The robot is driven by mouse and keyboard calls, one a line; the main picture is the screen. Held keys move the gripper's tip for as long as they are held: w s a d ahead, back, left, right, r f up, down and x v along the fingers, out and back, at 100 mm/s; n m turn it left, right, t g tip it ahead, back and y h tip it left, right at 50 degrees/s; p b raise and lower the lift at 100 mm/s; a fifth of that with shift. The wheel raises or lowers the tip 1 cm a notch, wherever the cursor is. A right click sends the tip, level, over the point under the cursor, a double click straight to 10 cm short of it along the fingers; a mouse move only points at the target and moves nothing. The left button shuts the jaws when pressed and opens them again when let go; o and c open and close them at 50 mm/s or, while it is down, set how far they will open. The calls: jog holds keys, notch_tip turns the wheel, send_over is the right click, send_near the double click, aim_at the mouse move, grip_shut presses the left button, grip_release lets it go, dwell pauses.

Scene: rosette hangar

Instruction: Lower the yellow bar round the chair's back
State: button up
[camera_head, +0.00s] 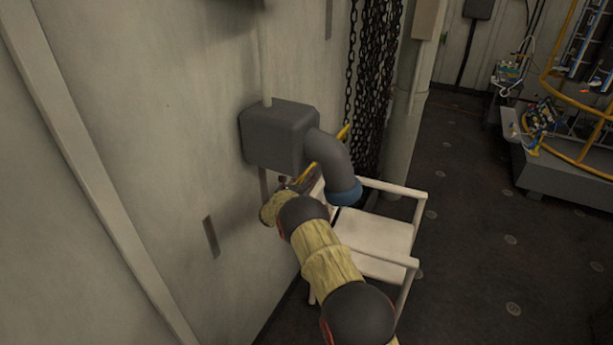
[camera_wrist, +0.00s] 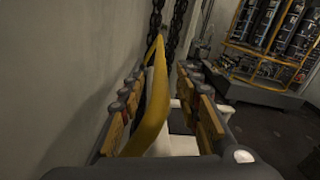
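The yellow bar (camera_wrist: 151,105) stands raised and runs up through the middle of the wrist view. In the head view only short yellow pieces of the bar (camera_head: 343,132) show behind the grey box and pipe. The white chair (camera_head: 375,232) stands by the wall, its back mostly hidden by the pipe and my arm. A pale part of the chair (camera_wrist: 178,120) shows beyond my fingers. My gripper (camera_wrist: 161,76) is open, its fingers on either side of the bar. The bar lies closer to the left finger; I cannot tell whether they touch.
A grey box (camera_head: 278,135) with a bent pipe (camera_head: 330,158) sticks out from the wall above the chair. Dark chains (camera_head: 370,85) hang behind it, beside a pale column (camera_head: 407,115). A yellow-railed rack (camera_head: 575,120) stands at the right. The floor (camera_head: 480,235) between is clear.

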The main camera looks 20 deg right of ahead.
jog(key=shift+c, duration=1)
jog(key=shift+w, duration=0.1)
grip_shut()
